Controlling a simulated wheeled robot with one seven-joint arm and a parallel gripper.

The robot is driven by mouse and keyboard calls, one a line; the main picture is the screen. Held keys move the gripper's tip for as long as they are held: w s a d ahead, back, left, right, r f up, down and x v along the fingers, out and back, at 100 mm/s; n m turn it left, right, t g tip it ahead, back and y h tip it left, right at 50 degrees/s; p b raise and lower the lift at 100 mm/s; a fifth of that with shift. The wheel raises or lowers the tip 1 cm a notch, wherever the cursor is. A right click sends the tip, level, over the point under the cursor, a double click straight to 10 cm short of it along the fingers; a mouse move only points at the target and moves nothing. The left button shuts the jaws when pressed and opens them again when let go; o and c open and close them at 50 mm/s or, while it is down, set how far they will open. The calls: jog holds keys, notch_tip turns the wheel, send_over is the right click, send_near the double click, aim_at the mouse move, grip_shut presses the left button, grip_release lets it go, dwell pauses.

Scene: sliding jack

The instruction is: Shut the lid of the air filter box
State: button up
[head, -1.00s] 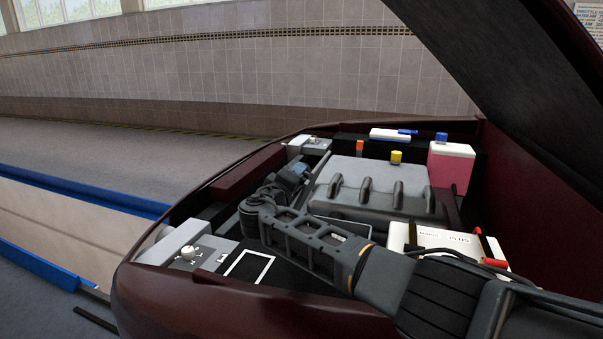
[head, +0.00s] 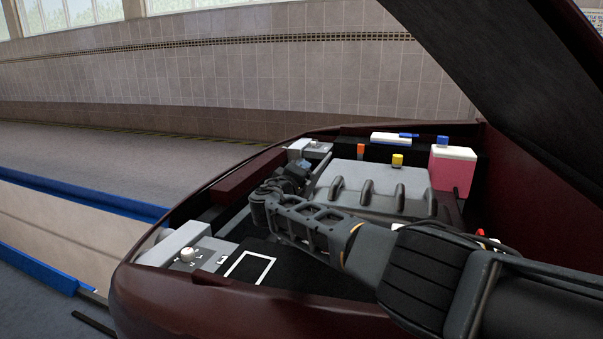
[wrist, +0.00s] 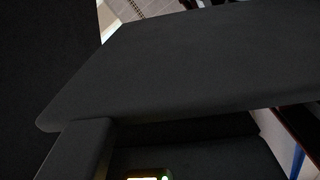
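I cannot surely pick out the air filter box. A black surface with a white square outline (head: 249,267) lies at the front of the engine bay in the head view, beside my arm, and may be part of it. In the wrist view a large flat dark panel (wrist: 190,65) fills much of the picture close to the camera; it may be the lid, but its angle is unclear. My gripper (head: 293,172) is small and dark in the head view, left of the grey engine cover. Its fingers are too unclear to tell open from shut, or whether they touch anything.
The ribbed grey engine cover (head: 372,187) lies just right of my gripper. A pink reservoir (head: 452,172) stands at the back right. My forearm mostly hides a white box at the right. The raised hood (head: 500,80) hangs over the right side. A grey unit (head: 188,254) sits front left.

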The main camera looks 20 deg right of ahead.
aim_at(314, 180)
grip_shut()
jog(key=shift+f, duration=0.1)
jog(key=s+d+m, duration=0.1)
jog(key=s+d+f+m, duration=0.1)
jog(key=shift+d+f+b, duration=0.3)
jog(key=shift+d, duration=0.05)
jog(key=shift+s+d+f+m, duration=0.1)
jog(key=shift+s+d+m, duration=0.35)
jog(key=shift+d+m, duration=0.1)
jog(key=shift+o, duration=1.8)
grip_release()
jog(key=p+v, duration=0.4)
jog(key=v, duration=0.3)
jog(key=shift+s+a, duration=0.2)
jog(key=shift+s, duration=0.1)
